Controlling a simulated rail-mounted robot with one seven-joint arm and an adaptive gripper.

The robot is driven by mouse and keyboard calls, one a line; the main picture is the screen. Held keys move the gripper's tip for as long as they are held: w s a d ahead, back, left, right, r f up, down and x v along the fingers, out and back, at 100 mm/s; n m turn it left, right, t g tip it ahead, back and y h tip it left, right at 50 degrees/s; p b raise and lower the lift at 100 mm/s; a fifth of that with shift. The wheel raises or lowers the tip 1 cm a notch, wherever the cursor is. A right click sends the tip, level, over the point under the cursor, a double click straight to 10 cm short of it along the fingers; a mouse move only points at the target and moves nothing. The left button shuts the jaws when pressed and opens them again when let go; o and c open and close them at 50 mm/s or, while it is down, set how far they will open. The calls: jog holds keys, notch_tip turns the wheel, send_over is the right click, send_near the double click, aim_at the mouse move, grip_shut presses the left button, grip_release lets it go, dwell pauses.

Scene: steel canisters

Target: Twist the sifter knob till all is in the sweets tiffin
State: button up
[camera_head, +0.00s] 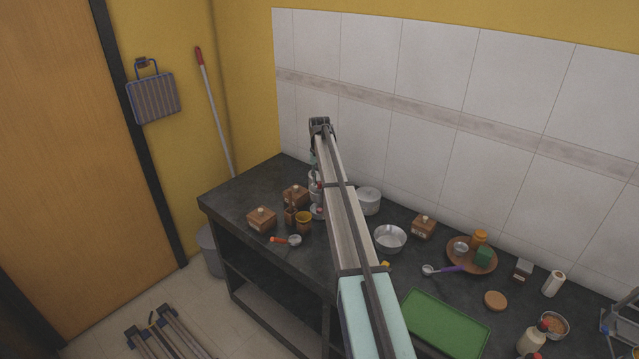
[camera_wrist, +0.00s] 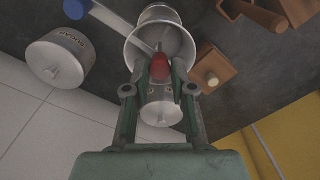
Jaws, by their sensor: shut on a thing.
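In the head view my arm hides most of the sifter, and only a strip with a bit of red shows left of the arm.
A lidded steel canister (camera_wrist: 62,62) stands to the left in the wrist view. Wooden boxes (camera_head: 261,219) stand close by on the dark counter (camera_head: 230,200). An open steel bowl (camera_head: 390,239) and a green tray (camera_head: 445,322) are to the right of my arm.

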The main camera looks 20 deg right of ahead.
jog(key=n, duration=0.5)
jog(key=shift+n, duration=2.2)
jog(key=shift+n, duration=0.4)
jog(key=n, duration=1)
jog(key=shift+n, duration=0.3)
jog(key=o, duration=0.8)
jog(key=shift+c, duration=0.2)
